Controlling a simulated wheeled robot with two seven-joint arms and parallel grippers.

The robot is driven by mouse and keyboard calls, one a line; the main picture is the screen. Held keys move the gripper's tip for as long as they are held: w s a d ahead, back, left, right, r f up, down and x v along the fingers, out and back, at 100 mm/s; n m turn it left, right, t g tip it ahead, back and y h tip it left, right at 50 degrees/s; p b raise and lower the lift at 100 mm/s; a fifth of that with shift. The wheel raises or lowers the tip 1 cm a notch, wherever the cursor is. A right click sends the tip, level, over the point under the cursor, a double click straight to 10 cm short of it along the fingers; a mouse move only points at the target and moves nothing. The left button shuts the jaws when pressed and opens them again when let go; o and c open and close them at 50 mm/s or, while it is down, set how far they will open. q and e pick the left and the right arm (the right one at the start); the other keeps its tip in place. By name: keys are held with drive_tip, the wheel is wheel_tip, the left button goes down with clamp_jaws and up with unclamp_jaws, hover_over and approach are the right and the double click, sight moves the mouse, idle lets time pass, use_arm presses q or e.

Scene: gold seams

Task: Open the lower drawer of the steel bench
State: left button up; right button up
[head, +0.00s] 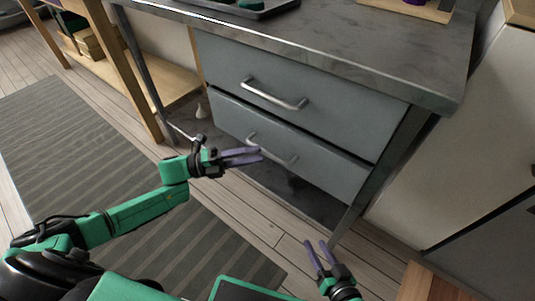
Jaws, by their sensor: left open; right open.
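The steel bench (350,45) has two grey drawers, one above the other, under its worktop. The lower drawer (330,167) looks shut and has a silver bar handle (283,156). The upper drawer (340,105) also looks shut, with its own bar handle (272,97). My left gripper (260,155) is open, its purple fingers in front of the left end of the lower handle and overlapping it in the picture. I cannot tell whether they touch it. My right gripper (315,243) is open and empty, low in front of the bench's right leg.
A small pale bottle-like object (201,111) stands on the bench's low shelf left of the drawers. A dark tray (250,8) sits on the worktop. A striped rug (90,150) covers the floor at left. A wooden surface (425,284) juts in at lower right.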

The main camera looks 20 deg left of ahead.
sight(267, 151)
use_arm(q)
drive_tip(key=x, duration=0.4)
drive_tip(key=shift+w+d, duration=0.1)
clamp_jaws()
idle(1.3)
